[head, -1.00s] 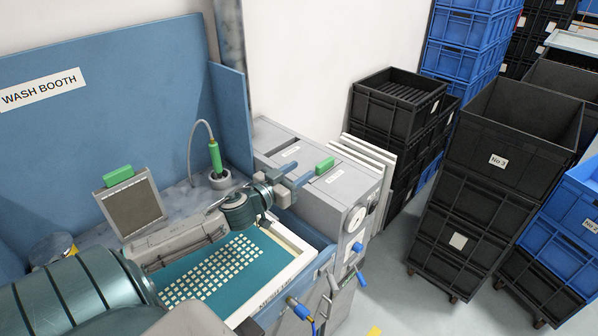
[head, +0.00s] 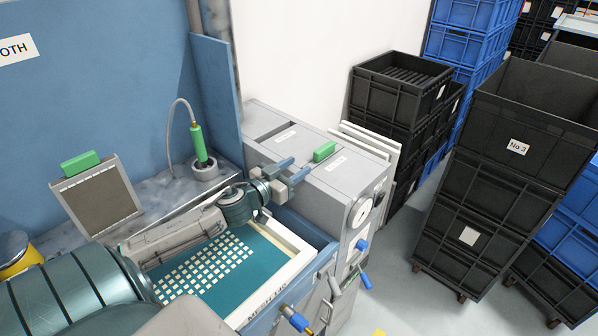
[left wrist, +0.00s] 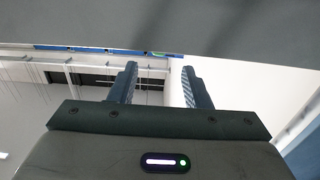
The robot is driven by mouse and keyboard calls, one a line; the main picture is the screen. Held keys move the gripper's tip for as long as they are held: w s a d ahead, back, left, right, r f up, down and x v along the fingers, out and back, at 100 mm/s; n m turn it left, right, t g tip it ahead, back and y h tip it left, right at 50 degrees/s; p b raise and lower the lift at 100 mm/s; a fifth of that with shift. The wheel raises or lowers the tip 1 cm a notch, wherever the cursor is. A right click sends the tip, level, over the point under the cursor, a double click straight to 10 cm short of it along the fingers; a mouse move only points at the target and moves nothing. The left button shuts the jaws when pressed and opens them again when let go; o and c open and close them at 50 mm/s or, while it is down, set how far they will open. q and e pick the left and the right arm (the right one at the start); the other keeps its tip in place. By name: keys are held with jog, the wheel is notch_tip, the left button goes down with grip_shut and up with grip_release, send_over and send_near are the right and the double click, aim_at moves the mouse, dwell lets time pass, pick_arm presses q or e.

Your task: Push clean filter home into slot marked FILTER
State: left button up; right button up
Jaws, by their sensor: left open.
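A green handle (head: 324,151) stands up from the top of the grey machine (head: 345,185), next to a small label. What is under the handle is hidden in the machine. An open dark slot (head: 275,129) lies to its left, near another label; both labels are too small to read. My left gripper (head: 292,170) is open and empty beside the machine's top, left of and nearer than the green handle, apart from it. The left wrist view shows both fingers (left wrist: 158,85) spread, with nothing between them. My right gripper is not in view.
A framed grey-brown mesh with a green handle (head: 101,200) leans in the wash booth at left. A green-topped nozzle (head: 199,145) stands behind my arm. A white-framed teal screen (head: 255,262) lies below it. Black crates (head: 480,190) stand at right, beyond clear floor.

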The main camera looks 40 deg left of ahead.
aim_at(315, 155)
pick_arm(q)
jog(key=shift+w+d+r+p, duration=0.1)
jog(key=shift+w+p, duration=0.2)
jog(key=shift+w, duration=0.8)
jog(key=shift+w+d+b, duration=0.2)
jog(key=shift+w+b, duration=0.15)
jog(key=shift+w, duration=1.75)
jog(key=shift+w+d+b, duration=0.2)
jog(key=shift+w+b, duration=0.15)
jog(key=shift+w, duration=1.75)
grip_shut()
grip_release()
